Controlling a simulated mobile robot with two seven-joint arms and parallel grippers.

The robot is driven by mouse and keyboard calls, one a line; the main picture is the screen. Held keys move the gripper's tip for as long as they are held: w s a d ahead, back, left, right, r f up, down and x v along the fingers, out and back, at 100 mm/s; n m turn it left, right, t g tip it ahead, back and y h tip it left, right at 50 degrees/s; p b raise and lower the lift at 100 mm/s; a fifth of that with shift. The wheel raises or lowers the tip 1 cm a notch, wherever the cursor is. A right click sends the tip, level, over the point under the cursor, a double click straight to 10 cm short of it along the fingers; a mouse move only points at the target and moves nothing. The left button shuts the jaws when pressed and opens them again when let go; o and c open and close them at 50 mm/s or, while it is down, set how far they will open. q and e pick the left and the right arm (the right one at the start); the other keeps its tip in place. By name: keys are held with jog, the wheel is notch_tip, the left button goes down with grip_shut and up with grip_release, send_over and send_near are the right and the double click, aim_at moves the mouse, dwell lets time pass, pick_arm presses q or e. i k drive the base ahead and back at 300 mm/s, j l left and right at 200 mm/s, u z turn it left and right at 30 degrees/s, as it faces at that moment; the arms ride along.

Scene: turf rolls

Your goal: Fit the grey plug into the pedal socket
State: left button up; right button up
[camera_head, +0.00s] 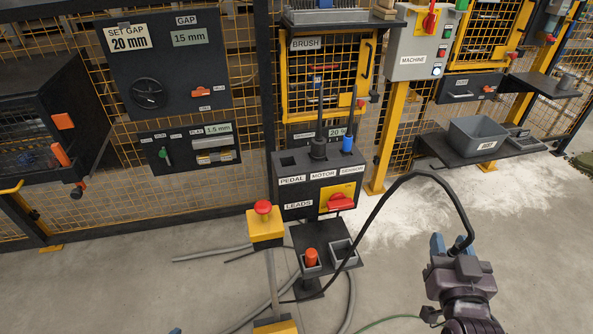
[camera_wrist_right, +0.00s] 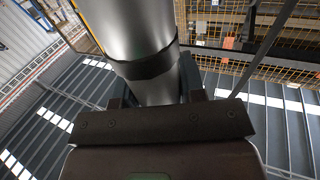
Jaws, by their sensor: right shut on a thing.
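The black leads box (camera_head: 296,210) stands in the middle of the head view. Its pedal socket (camera_head: 288,161) is a dark opening at the top left, with nothing in it. My right gripper (camera_head: 454,246) is right of and nearer than the box, shut on the grey plug. The plug shows in the right wrist view as a thick grey cylinder (camera_wrist_right: 130,45) with a dark band, between the fingers. In the head view the fingers largely hide it. A black cable (camera_head: 400,183) arcs from it towards the box's foot. A bluish tip of my left gripper (camera_head: 175,331) shows at the bottom edge.
A black plug (camera_head: 318,148) stands in the motor socket and a blue plug (camera_head: 347,144) in the sensor socket. Below are an orange plug (camera_head: 311,257) in a holder and an empty grey holder (camera_head: 343,250). A red-buttoned yellow post (camera_head: 265,227) stands left. Cables lie on the floor.

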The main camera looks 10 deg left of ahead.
aim_at(288, 170)
jog(key=j+z, duration=0.1)
jog(key=j, duration=0.65)
jog(key=k+j+z, duration=0.1)
jog(key=j, duration=0.6)
jog(key=j+z, duration=0.1)
jog(key=j, duration=0.65)
jog(key=i+j+z, duration=0.15)
jog(key=j, duration=0.6)
jog(key=i+j, duration=0.1)
jog(key=j, duration=0.25)
jog(key=i+j+z, duration=0.1)
jog(key=j, duration=0.25)
jog(key=i+j, duration=0.1)
jog(key=j, duration=0.25)
